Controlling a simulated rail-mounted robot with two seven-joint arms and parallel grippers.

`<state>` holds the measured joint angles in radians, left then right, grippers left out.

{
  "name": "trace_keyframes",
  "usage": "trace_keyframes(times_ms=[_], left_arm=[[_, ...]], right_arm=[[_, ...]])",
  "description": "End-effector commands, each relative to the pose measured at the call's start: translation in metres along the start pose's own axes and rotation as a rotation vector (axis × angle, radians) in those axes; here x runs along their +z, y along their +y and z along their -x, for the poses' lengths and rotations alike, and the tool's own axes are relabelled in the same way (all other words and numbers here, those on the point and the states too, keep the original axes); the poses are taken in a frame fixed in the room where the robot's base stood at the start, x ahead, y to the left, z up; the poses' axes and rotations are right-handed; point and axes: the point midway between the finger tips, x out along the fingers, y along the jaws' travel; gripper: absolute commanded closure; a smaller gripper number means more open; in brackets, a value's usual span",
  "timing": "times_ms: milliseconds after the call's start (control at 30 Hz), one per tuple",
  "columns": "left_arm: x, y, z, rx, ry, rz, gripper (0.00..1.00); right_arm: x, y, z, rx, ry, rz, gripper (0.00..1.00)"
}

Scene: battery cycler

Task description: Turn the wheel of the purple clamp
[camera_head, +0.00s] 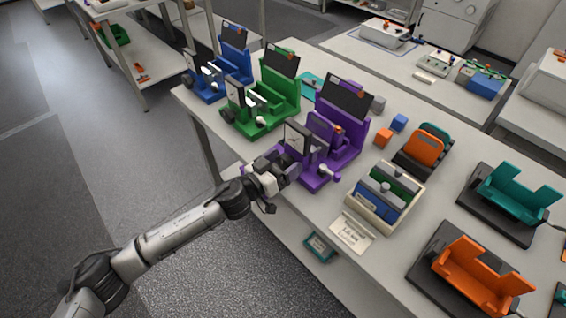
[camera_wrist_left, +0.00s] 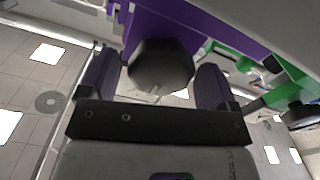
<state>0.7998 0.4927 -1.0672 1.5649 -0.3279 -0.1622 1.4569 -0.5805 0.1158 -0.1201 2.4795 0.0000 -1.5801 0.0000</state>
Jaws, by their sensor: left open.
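The purple clamp (camera_head: 345,137) stands on the bench, third in a row of similar devices, with a dark screen on top. Its dark, faceted wheel (camera_wrist_left: 160,66) shows in the left wrist view, below a purple part of the clamp (camera_wrist_left: 185,25). My left gripper (camera_head: 279,169) is at the clamp's front left side in the head view and hides the wheel there. In the wrist view the left gripper (camera_wrist_left: 152,85) is open, one finger on each side of the wheel. I cannot tell whether the fingers touch it. My right gripper is not in view.
The green clamp (camera_head: 277,92) and the blue clamp (camera_head: 235,68) stand to the left. A cream tray (camera_head: 371,215) with blue and green pieces is at right. Small orange (camera_head: 383,138) and blue (camera_head: 399,122) cubes lie behind. Open floor lies left of the bench.

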Motion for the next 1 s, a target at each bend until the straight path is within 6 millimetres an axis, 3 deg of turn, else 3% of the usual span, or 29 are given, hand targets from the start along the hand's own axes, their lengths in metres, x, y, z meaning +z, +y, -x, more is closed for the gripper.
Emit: trace_keyframes(times_ms=[167,667,1000], left_arm=[[0.0,0.0,0.0,0.0,0.0,0.0,0.17],[0.0,0.0,0.0,0.0,0.0,-0.001,0.65],[-0.002,0.001,0.001,-0.001,-0.001,-0.074,0.66]], right_arm=[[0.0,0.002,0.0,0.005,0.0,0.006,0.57],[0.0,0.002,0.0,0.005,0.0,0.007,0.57],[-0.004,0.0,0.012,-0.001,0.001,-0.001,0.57]])
